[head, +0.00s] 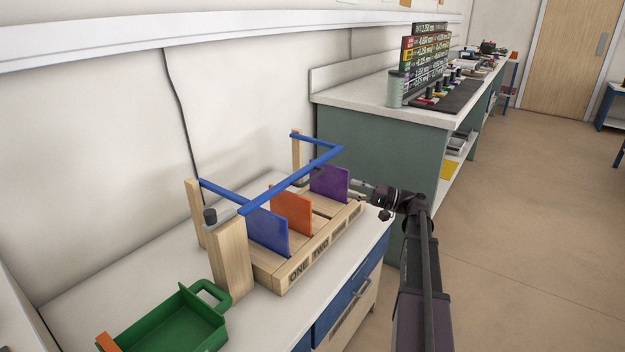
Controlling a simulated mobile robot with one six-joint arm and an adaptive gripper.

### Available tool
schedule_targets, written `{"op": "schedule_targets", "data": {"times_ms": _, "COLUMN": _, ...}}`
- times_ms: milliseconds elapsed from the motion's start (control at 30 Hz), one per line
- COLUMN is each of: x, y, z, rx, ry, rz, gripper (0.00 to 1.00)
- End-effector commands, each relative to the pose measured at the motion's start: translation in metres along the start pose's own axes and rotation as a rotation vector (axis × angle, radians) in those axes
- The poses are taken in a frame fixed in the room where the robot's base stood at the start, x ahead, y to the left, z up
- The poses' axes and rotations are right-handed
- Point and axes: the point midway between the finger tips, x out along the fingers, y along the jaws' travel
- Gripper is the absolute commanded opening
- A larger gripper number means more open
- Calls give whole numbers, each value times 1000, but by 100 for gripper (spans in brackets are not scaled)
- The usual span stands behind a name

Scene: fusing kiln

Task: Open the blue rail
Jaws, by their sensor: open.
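The blue rail (290,181) is a three-sided bar over a wooden rack (318,258). Its two side arms run to wooden posts at the back, and its long bar passes above the upright plates. A blue plate (267,231), an orange plate (291,208) and a purple plate (328,182) stand in the rack. My gripper (355,189) is open at the rack's right end, just right of the purple plate. It is below the rail's right corner and apart from the rail. Whether it touches the purple plate is unclear.
A thick wooden post (231,258) with a dark knob stands at the rack's near end. A green tray (172,325) lies at the front left of the white counter (95,302). A green cabinet (385,165) stands behind my gripper. Floor at right is clear.

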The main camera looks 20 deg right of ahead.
Motion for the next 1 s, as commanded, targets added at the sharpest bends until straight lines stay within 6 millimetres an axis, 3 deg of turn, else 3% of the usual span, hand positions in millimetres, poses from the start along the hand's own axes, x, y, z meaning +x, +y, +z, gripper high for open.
{"op": "schedule_targets", "data": {"times_ms": 800, "x": 109, "y": -1, "z": 0, "rx": 1, "ry": -3, "rz": 0, "gripper": 51}}
{"op": "schedule_targets", "data": {"times_ms": 1000, "x": 125, "y": 0, "z": 0, "rx": 0, "ry": -2, "rz": 0, "gripper": 51}}
